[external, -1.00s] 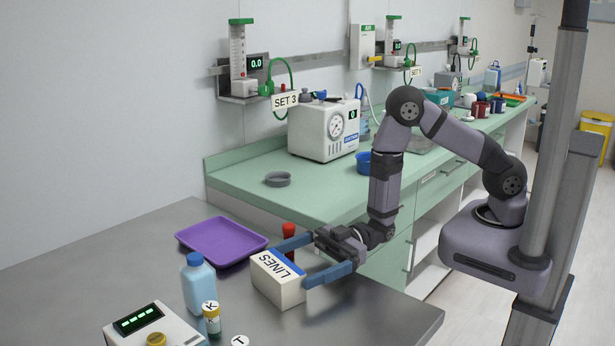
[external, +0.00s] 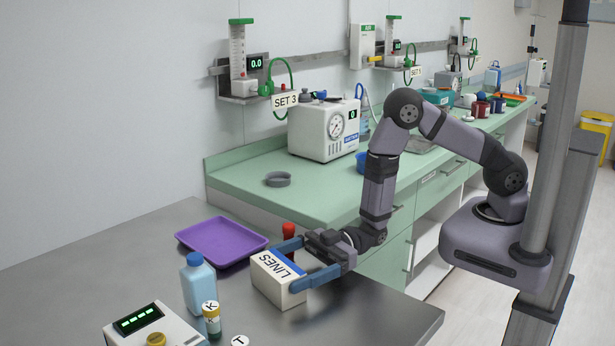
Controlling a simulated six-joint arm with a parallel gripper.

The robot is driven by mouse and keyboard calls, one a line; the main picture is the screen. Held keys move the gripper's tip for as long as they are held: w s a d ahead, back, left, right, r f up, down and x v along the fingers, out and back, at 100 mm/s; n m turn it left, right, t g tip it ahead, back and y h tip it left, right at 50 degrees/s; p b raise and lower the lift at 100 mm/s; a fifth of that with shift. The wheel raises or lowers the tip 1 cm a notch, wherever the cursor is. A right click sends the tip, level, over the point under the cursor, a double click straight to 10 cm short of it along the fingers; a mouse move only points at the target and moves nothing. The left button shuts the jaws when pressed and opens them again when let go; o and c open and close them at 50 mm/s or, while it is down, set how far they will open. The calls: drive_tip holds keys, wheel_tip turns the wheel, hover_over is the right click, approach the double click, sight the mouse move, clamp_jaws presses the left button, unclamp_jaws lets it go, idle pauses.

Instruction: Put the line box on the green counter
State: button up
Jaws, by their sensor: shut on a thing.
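The line box (external: 277,279) is white with a blue stripe and the word LINES. It sits on the grey metal table at the front. My gripper (external: 284,263) reaches in from the right, with one blue finger behind the box and the other along its right side. It is shut on the box. The green counter (external: 318,196) runs behind the metal table, along the wall, with a clear stretch at its near left end.
A purple tray (external: 222,241), a blue-capped bottle (external: 199,287) and a red-topped item (external: 288,231) are close to the box. A small vial (external: 211,318) and a device with a display (external: 150,325) stand in front. A grey ring-shaped dish (external: 278,179) and a white suction unit (external: 324,130) are on the counter.

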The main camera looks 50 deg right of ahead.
drive_tip(key=shift+d+r, duration=0.5)
drive_tip(key=shift+r, duration=0.05)
drive_tip(key=s+d+r+p, duration=0.1)
drive_tip(key=d+r+p, duration=0.1)
drive_tip(key=d, duration=0.4)
drive_tip(key=s+d+r+p, duration=0.1)
drive_tip(key=s+d+r, duration=0.1)
drive_tip(key=d+r, duration=0.3)
drive_tip(key=shift+d+p, duration=0.35)
drive_tip(key=shift+d, duration=0.4)
drive_tip(key=shift+f, duration=0.1)
